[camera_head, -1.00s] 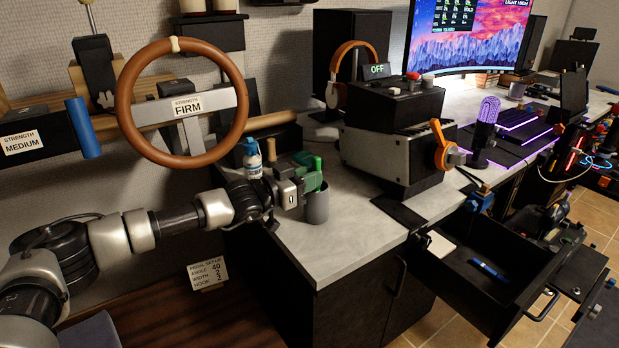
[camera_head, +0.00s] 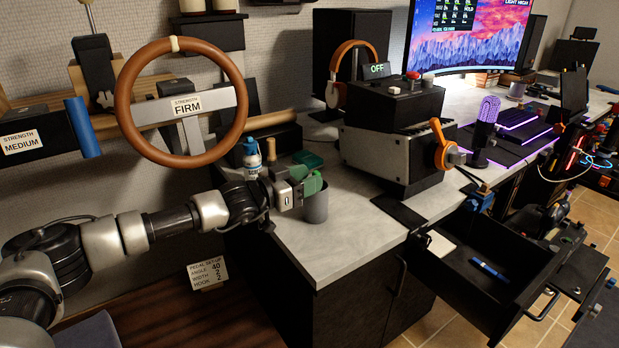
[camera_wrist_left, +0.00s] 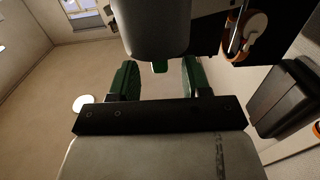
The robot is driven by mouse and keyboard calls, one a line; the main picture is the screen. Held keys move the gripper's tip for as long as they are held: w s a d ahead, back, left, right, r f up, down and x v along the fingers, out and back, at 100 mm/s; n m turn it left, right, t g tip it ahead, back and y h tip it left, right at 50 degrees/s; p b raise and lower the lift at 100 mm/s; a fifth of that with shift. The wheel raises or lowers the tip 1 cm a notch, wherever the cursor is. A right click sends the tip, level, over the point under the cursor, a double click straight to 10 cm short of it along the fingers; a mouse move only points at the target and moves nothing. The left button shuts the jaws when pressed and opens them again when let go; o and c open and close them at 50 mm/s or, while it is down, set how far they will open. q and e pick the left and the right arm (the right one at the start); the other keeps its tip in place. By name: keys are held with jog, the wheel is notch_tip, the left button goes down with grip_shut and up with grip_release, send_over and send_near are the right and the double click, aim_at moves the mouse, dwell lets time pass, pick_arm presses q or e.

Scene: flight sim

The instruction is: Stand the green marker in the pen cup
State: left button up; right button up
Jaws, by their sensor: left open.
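The grey pen cup (camera_head: 316,207) stands upright near the desk's left front edge. In the left wrist view the cup (camera_wrist_left: 150,28) appears upside down at the top. A short green end of the marker (camera_wrist_left: 160,67) shows at the cup's mouth, between my fingers and apart from both; the rest is hidden by the cup. My left gripper (camera_head: 305,180) is open at the cup's rim, its green fingers also showing in the left wrist view (camera_wrist_left: 158,80). In the head view I cannot separate the marker from the green fingers. My right gripper is not in view.
A blue-and-white bottle (camera_head: 252,158) stands behind my left wrist, and a dark green box (camera_head: 308,159) lies behind the cup. A grey-and-black console (camera_head: 392,152) stands to the right. The desk top (camera_head: 300,245) in front of the cup is clear. An open drawer (camera_head: 480,290) holds a blue pen.

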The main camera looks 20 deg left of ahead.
pick_arm(q)
jog(key=v, duration=0.9)
jog(key=shift+s+a, duration=0.25)
jog(key=shift+s, duration=0.1)
